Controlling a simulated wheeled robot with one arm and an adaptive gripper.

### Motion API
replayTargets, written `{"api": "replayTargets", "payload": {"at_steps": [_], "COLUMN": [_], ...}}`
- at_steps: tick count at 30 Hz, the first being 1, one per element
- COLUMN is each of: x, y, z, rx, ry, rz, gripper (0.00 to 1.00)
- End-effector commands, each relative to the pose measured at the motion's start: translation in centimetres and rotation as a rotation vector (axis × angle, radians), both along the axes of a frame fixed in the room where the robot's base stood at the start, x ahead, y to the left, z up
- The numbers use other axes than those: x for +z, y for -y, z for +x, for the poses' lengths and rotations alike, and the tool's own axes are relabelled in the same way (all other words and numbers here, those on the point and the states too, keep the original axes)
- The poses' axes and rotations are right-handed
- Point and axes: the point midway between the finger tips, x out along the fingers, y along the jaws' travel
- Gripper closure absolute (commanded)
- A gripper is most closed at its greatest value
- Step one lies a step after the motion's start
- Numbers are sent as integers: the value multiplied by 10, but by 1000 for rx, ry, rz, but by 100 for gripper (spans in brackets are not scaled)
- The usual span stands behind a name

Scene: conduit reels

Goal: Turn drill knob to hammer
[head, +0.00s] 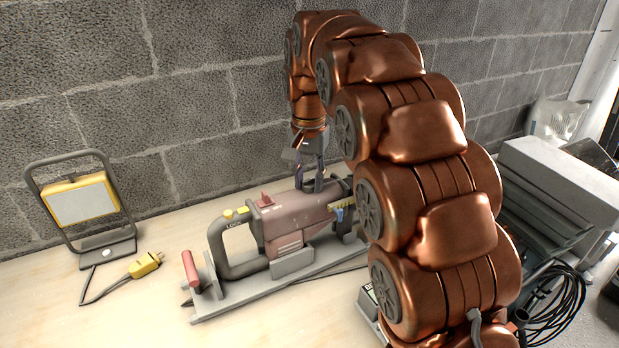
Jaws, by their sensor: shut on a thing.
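The drill (295,222) lies on its side along a grey stand on the workbench, its dark loop handle to the left and its front end partly behind my arm. Its body is dull red, with a small red piece and yellow pieces on top near the handle. My gripper (312,184) points down onto the upper side of the drill body, right of the small red piece. Its fingers are shut on the drill knob, which they mostly cover. The knob's setting and any hammer mark cannot be made out.
A work lamp (82,203) with a yellow frame stands at the left, with a yellow plug (145,264) on a cord beside it. A block wall runs close behind. Grey cases (560,185) and coiled black cable (560,305) lie at the right. The bench front left is clear.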

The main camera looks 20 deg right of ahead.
Motion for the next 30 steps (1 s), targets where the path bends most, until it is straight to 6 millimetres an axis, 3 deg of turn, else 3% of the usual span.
{"api": "replayTargets", "payload": {"at_steps": [4,5,12,23,30], "x": [0,0,0,3,24], "y": [0,0,0,0,0], "z": [0,0,0,0,1], "rx": [0,0,1,1,1], "ry": [0,0,-1,1,3], "rz": [1,1,1,1,1], "gripper": [100,65,42,42,42]}}
